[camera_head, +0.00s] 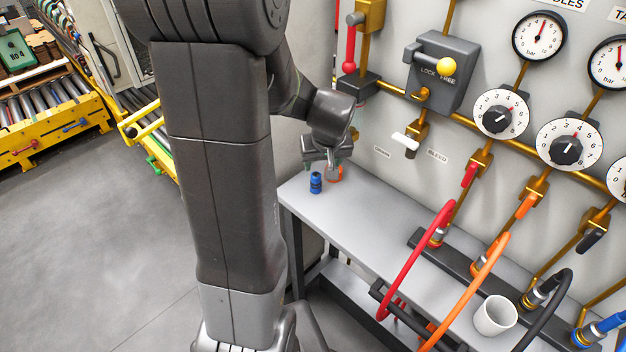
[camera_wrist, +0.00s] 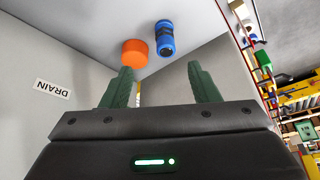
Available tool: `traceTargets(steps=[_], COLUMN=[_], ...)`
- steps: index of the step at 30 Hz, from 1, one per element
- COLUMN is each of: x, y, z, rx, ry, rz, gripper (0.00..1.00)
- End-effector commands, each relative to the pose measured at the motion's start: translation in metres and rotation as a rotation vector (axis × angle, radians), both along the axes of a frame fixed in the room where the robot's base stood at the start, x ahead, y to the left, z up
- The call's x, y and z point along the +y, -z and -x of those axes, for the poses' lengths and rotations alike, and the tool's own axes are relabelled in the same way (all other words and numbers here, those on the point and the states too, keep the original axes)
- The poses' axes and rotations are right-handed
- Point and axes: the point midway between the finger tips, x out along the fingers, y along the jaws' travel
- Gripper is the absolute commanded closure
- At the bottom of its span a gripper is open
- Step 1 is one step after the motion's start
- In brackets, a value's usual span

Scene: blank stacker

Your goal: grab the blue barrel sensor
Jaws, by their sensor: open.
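My gripper (camera_head: 328,160) is at that end of the bench, near both objects. In the wrist view my gripper (camera_wrist: 160,75) has its two green fingers spread apart, with nothing between them. The blue sensor lies beyond the fingertips.
The grey bench top (camera_head: 350,218) is clear in its middle. A wall panel with gauges (camera_head: 540,37), knobs and pipes rises behind it. A red hose (camera_head: 418,262), an orange hose (camera_head: 470,290) and a white cup (camera_head: 495,316) occupy the near right part.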

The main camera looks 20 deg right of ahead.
Motion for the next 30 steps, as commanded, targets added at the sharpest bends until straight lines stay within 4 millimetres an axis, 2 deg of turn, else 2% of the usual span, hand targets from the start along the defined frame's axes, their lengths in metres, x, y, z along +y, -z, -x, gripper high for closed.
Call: traceTargets(steps=[3,9,17,30], x=[-0.001,-0.003,-0.003,-0.001], y=[0.02,0.043,0.054,0.097], z=[-0.007,-0.017,-0.022,-0.039], rx=[0.005,0.003,0.001,0.002], ry=[-0.002,0.0,-0.001,0.0], rz=[-0.003,-0.002,-0.001,-0.001], gripper=[0.45,0.45,0.45,0.45])
